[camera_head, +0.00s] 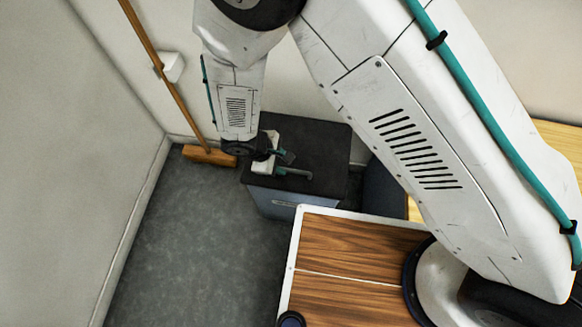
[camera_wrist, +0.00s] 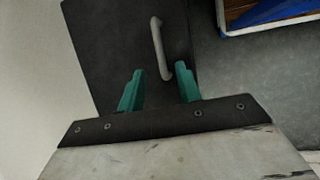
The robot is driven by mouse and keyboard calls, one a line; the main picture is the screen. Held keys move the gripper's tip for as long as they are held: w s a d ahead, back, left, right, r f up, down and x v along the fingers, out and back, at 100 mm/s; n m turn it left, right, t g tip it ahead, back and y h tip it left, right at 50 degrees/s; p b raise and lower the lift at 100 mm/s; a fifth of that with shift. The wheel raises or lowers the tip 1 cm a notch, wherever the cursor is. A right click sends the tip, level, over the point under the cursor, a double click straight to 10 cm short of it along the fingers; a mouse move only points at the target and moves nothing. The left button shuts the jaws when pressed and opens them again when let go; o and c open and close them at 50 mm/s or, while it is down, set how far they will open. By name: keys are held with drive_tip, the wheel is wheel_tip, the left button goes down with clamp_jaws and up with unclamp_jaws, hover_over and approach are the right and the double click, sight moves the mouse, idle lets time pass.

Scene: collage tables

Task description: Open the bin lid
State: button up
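The bin (camera_head: 282,203) stands on the floor by the back wall, with a flat dark lid (camera_head: 322,142) on top that looks closed. A grey bar handle (camera_head: 297,173) lies on the lid near its front edge. In the wrist view the lid (camera_wrist: 105,45) fills the upper left, and the handle (camera_wrist: 158,48) runs lengthwise ahead of my fingers. My gripper (camera_wrist: 159,80) is open, its two teal fingers apart. The handle's near end lies between the fingertips in that view; I cannot tell the height gap. In the head view my gripper (camera_head: 284,163) is just above the lid beside the handle.
A broom (camera_head: 208,155) leans in the corner left of the bin. A wood-topped surface with a white rim (camera_head: 293,250) is in front at the right. The grey floor (camera_head: 195,240) left of the bin is clear. A wooden table (camera_head: 555,140) stands at far right.

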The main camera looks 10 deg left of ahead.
sight(294, 171)
drive_tip(key=x, duration=0.7)
drive_tip(key=shift+d+r, duration=0.1)
clamp_jaws()
